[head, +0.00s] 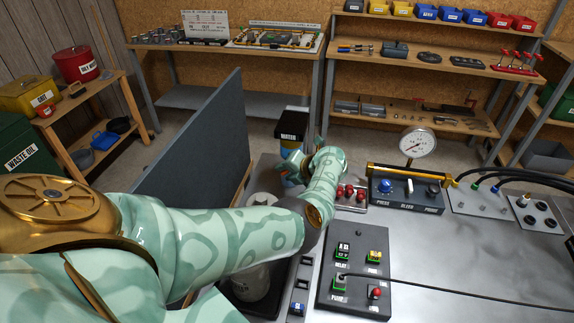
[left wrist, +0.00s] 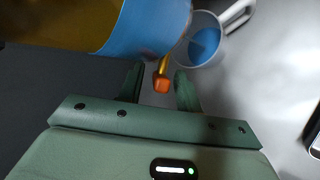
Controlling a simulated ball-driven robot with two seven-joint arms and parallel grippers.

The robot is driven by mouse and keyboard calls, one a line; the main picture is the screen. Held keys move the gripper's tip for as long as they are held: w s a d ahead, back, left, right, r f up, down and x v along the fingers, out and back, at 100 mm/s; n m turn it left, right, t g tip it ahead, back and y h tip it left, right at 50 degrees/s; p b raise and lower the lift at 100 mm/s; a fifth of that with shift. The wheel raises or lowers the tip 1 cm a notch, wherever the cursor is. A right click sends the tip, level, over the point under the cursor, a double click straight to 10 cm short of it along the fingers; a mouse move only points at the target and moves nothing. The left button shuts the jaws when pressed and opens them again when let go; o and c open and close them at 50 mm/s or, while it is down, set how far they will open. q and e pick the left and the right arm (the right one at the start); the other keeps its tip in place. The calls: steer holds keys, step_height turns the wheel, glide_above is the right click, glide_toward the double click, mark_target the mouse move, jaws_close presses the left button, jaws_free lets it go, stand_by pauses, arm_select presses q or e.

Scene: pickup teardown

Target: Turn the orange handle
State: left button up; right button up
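The orange handle (left wrist: 161,83) is a small orange block at the end of a short yellow stem, below a blue and yellow container (left wrist: 150,25). My left gripper (left wrist: 161,88) is open, with one dark green finger on each side of the handle; gaps appear to remain between the fingers and it. In the head view my left gripper (head: 293,163) is at the container with the dark, labelled top (head: 291,131). The handle is hidden there. My right gripper is not in view.
A white mug (left wrist: 232,22) with blue inside stands beside the container. Red knobs (head: 349,192), a gauge (head: 418,142) and a switch box (head: 357,270) are to the right on the grey bench (head: 455,270).

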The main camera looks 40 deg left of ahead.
arm_select(q)
steer(key=p+v, duration=0.4)
steer(key=v, duration=1.2)
steer(key=shift+d+p, duration=0.2)
steer(key=shift+p, duration=0.2)
stand_by(6.0)
